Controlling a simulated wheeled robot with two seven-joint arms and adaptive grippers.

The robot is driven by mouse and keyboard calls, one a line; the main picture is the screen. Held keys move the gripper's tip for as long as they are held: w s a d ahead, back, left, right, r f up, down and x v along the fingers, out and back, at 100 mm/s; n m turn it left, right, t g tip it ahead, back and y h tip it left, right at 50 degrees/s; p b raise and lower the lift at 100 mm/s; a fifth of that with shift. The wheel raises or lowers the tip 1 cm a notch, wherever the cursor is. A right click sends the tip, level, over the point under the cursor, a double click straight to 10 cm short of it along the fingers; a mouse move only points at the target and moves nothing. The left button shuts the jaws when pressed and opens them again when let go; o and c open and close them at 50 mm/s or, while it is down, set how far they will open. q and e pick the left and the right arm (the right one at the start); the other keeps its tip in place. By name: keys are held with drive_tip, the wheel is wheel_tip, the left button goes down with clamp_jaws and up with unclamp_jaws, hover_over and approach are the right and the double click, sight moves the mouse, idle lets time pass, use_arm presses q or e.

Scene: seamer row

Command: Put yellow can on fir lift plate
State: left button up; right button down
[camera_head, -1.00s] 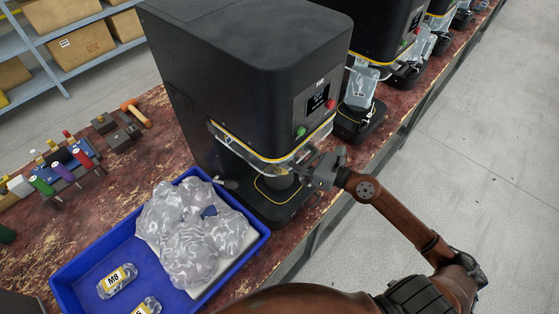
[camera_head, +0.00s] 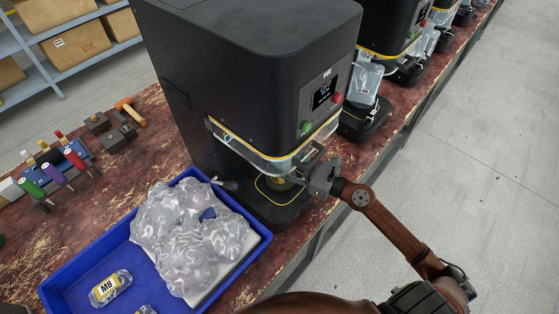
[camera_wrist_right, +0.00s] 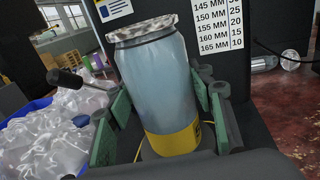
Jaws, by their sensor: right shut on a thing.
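My right gripper (camera_head: 308,173) reaches in from the right to the front of the nearest black machine, marked FIR (camera_head: 327,73). It is shut on the yellow can (camera_wrist_right: 156,82), a grey-blue can with a yellow band at its foot and a pale speckled rim. In the right wrist view the green-padded jaws (camera_wrist_right: 162,112) stand on either side of the can, which looks nearly upright, slightly tilted. In the head view the can is mostly hidden, over the machine's black base with a yellow outline (camera_head: 268,205). I cannot tell whether it touches the lift plate, which is hidden. My left gripper is not in view.
A blue tray (camera_head: 262,243) with clear bags (camera_head: 190,240) and an M8 bottle (camera_head: 110,288) stands left of the machine. A tool rack (camera_head: 55,170) and a hammer (camera_head: 130,110) lie further left. More machines (camera_head: 400,25) line the bench behind.

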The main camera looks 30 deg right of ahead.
drive_tip(key=shift+r, duration=0.2)
drive_tip(key=shift+f, duration=0.15)
drive_tip(key=c, duration=0.9)
unclamp_jaws()
drive_tip(key=shift+f, duration=0.1)
drive_tip(key=shift+c, duration=0.2)
drive_tip(key=shift+r, duration=0.3)
drive_tip(key=v, duration=1.2)
drive_tip(key=shift+f, duration=0.15)
